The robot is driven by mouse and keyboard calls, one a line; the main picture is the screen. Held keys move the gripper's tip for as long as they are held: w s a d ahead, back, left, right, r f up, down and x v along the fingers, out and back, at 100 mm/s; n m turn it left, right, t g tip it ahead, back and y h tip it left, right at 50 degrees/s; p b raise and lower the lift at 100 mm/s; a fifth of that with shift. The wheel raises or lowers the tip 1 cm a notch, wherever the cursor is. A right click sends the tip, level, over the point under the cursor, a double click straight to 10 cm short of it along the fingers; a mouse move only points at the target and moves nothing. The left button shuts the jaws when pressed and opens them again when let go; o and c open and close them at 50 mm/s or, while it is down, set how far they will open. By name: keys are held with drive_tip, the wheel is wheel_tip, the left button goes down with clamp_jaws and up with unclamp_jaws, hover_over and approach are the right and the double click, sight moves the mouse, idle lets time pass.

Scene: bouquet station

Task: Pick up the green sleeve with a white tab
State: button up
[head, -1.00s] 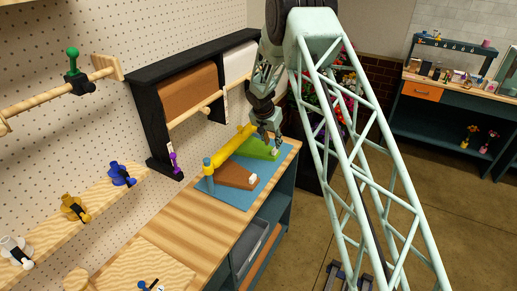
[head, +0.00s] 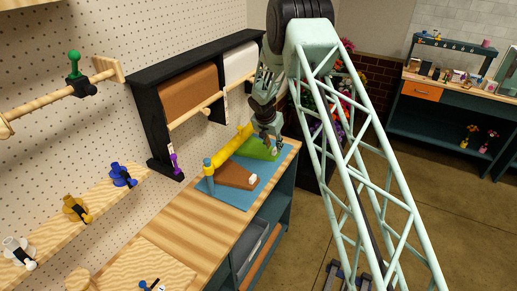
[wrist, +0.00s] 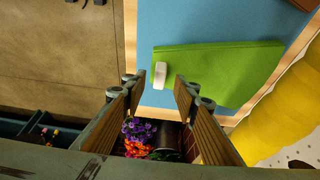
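The green sleeve (head: 256,150) lies flat at the far end of the blue mat (head: 232,195). In the wrist view the green sleeve (wrist: 218,70) spreads to the right, with its white tab (wrist: 159,75) at its left end. My gripper (head: 271,143) is over the tab end of the sleeve in the head view and partly hides it. In the wrist view my gripper (wrist: 157,90) is open and empty, with the white tab between and just beyond its fingertips. I cannot tell the exact height gap.
A brown sleeve (head: 231,175) with a white tab lies nearer on the mat. A black rack (head: 155,130) stands against the pegboard. Flowers (wrist: 140,132) sit beyond the bench edge.

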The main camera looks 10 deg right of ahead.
sight(275, 149)
drive_tip(key=shift+p+x, duration=0.45)
drive_tip(key=shift+x, duration=1.2)
drive_tip(key=shift+s, duration=0.1)
drive_tip(key=c, duration=0.8)
